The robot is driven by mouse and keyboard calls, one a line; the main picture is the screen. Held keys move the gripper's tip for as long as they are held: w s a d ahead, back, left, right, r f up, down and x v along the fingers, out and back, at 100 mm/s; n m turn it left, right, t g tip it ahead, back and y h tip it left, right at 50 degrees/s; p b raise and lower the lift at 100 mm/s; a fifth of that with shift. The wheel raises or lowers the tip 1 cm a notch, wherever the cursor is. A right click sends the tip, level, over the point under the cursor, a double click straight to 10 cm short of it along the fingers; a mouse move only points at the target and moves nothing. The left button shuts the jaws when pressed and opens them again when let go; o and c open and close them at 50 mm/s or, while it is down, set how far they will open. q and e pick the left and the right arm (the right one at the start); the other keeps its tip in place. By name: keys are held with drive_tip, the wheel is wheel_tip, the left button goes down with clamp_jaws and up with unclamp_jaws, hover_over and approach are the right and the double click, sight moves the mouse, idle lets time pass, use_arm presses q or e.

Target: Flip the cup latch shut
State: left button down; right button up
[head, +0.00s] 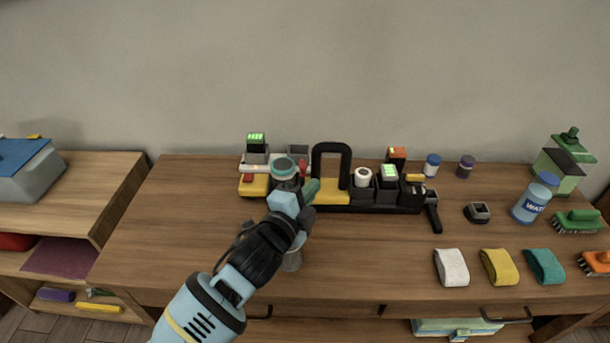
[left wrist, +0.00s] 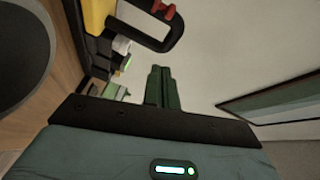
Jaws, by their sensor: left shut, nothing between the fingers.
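A grey cup (head: 291,262) stands on the wooden table, with its middle hidden behind my left arm. A round teal-rimmed top (head: 285,166) shows above the arm and seems to belong to the cup. I cannot make out the latch or its position. My left gripper (head: 313,187) is in front of the cup's upper right side in the head view; I cannot tell if it touches. In the left wrist view its green fingers (left wrist: 160,85) are together and empty. A dark grey rounded shape (left wrist: 20,55) at the left edge may be the cup. My right gripper is not in view.
Behind the cup stands a black and yellow organizer with a tall black handle (head: 331,148). White, yellow and teal cloths (head: 545,266) lie at the right, near a water bottle (head: 534,198) and brushes (head: 578,220). The table's left part is clear.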

sight(303, 175)
use_arm(q)
drive_tip(key=shift+w+a+f, duration=0.2)
drive_tip(key=shift+w, duration=0.8)
drive_tip(key=shift+w+a+f, duration=0.25)
drive_tip(key=shift+w, duration=0.7)
drive_tip(key=shift+w+a+f, duration=0.2)
drive_tip(key=shift+w, duration=0.8)
drive_tip(key=shift+a+h, duration=0.1)
drive_tip(key=shift+h, duration=0.3)
drive_tip(key=shift+a+m, duration=0.2)
drive_tip(key=shift+m, duration=0.1)
drive_tip(key=shift+g, duration=0.3)
drive_tip(key=shift+d, duration=0.1)
